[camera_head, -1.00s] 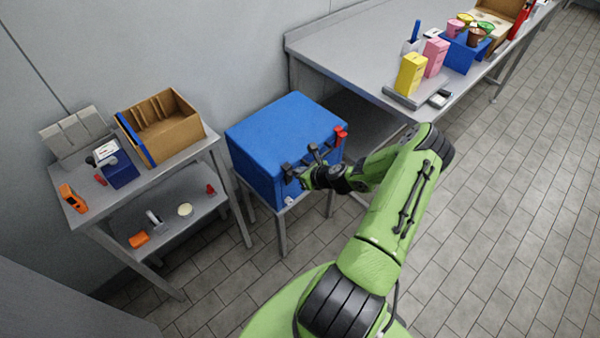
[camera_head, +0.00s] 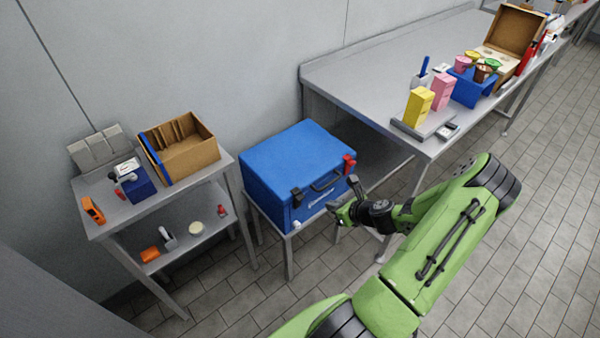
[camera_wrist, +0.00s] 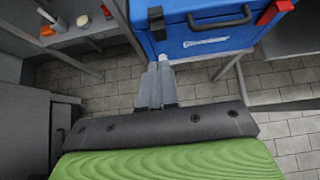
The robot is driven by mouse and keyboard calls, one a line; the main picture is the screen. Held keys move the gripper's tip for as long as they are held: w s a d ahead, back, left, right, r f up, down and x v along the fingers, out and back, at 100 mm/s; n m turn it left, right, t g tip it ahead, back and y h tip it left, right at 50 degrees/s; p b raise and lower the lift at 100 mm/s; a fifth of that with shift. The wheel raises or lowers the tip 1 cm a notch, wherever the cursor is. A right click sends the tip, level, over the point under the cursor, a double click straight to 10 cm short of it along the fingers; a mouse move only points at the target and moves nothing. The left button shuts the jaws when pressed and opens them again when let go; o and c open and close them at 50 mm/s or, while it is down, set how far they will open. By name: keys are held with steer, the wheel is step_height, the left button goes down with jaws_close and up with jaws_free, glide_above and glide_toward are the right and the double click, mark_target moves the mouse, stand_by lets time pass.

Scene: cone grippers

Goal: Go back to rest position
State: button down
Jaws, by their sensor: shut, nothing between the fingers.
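My gripper (camera_head: 340,194) is in front of the blue box, near its lower right corner, and apart from it. In the wrist view my gripper (camera_wrist: 160,68) has its two fingers together with nothing between them. The blue box (camera_head: 290,160) sits closed on a small metal stand, with a black handle, a black latch and a red latch on its front. The box front also shows at the top of the wrist view (camera_wrist: 205,38). My green arm reaches in from the lower right.
A shelf table (camera_head: 110,215) at left holds a cardboard box (camera_head: 185,160) and small tools. A long metal table (camera_head: 370,80) at back right holds yellow and pink boxes, a blue crate (camera_head: 462,92) with cups and an open carton (camera_head: 515,40). The tiled floor at right is clear.

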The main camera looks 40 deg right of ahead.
steer(key=a+r+n+g, duration=0.6)
steer(key=a+r+n, duration=1.15)
steer(key=n, duration=0.45)
steer(key=s+a+r+n+t, duration=0.1)
steer(key=s+a+r+n, duration=0.8)
steer(key=s+r+n, duration=0.4)
steer(key=shift+s+a+n, duration=0.3)
steer(key=shift+s+a, duration=0.1)
steer(key=shift+s, duration=0.4)
steer(key=shift+r, duration=0.1)
